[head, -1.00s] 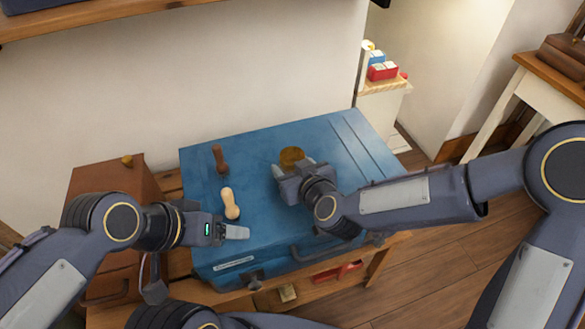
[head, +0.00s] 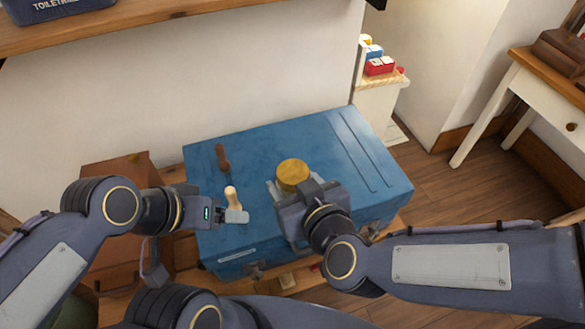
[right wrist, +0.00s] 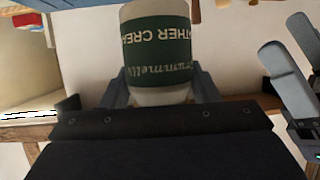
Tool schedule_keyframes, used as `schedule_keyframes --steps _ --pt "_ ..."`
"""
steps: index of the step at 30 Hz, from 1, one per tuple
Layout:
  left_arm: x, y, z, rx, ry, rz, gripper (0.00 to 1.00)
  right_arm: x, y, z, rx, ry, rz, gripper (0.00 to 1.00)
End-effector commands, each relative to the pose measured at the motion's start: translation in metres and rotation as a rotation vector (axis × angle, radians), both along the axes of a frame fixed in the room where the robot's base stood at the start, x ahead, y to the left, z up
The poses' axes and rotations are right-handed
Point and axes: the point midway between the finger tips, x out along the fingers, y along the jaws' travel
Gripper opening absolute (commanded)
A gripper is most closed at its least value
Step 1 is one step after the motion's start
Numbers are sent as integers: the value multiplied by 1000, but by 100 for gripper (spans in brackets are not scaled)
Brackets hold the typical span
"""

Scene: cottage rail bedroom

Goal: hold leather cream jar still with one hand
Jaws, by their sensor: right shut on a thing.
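The leather cream jar (head: 292,174) has a yellow-gold lid and shows above the blue case top in the head view. In the right wrist view the jar (right wrist: 158,50) is white with a dark green label, and its lettering appears upside down. My right gripper (head: 290,188) is shut on the jar, one finger on each side of it. Whether the jar still touches the case is hard to tell. My left gripper (head: 236,216) is near the case's left front, by a pale wooden-handled tool (head: 232,196); its fingertips look close together, and their gap is not clear.
The blue case (head: 350,160) lies on a wooden stand, with a dark brown handle-like tool (head: 222,157) at its back left. A reddish-brown box (head: 112,170) stands to the left. The right part of the case top is clear. A shelf (head: 150,18) runs above.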

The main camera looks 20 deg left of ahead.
Motion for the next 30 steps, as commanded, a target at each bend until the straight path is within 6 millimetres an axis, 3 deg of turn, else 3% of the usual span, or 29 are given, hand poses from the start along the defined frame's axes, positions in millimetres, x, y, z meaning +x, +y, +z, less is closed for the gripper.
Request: schedule_keyframes --steps 11,12,21,30 --pt "0 0 1 0 0 0 71 -4 -1 2 1 -2 0 23" --pt "0 0 1 0 0 0 71 -4 -1 2 1 -2 0 50" --pt "0 0 1 0 0 0 71 -4 -1 2 1 -2 0 11" --pt "0 0 2 0 0 0 71 -2 -2 3 2 -1 -4 8"
